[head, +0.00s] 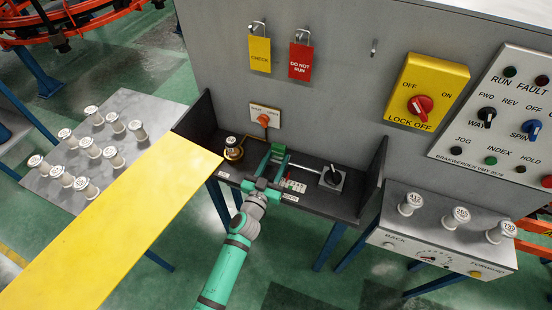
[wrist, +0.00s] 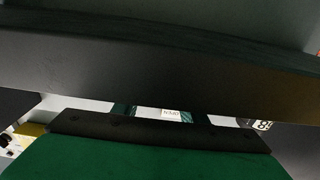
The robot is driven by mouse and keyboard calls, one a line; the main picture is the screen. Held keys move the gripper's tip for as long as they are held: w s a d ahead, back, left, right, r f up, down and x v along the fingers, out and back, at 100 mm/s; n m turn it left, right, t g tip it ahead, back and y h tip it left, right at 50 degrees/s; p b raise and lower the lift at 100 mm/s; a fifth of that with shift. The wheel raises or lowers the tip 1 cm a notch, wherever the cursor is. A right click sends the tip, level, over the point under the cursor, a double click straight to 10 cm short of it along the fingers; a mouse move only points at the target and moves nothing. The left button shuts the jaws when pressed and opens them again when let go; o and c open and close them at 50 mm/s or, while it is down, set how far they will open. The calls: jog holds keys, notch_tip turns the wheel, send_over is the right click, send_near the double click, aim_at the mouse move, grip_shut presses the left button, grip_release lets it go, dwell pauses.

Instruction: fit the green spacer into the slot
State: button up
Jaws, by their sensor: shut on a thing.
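My gripper (head: 270,168) reaches over the dark shelf on the front of the grey cabinet. It is shut on the green spacer (head: 278,149), a small green piece at its far end, beside the orange knob. My arm and gripper hide much of the spacer in the head view, and its contact with the shelf cannot be made out. The slot cannot be picked out in either view. In the wrist view a dark green surface fills the bottom and a wide dark band crosses above it; I cannot tell whether the green is the spacer.
The dark shelf (head: 342,208) has raised side walls. A brass fitting (head: 233,152) stands left of my gripper and a black-handled switch (head: 332,178) right. A yellow panel (head: 120,230) lies left. Several white-capped spindles stand on the left plate (head: 150,107) and the right box (head: 390,240).

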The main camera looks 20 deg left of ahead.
jog(key=shift+f, duration=0.35)
jog(key=o, duration=1.3)
jog(key=shift+c, duration=0.2)
jog(key=shift+d+f, duration=0.1)
jog(key=shift+d, duration=0.05)
jog(key=shift+s, duration=0.1)
jog(key=shift+s+a, duration=0.2)
jog(key=shift+s, duration=0.3)
jog(key=s, duration=0.7)
jog(key=shift+s+a+f, duration=0.25)
jog(key=shift+s, duration=1.05)
jog(key=shift+s, duration=0.1)
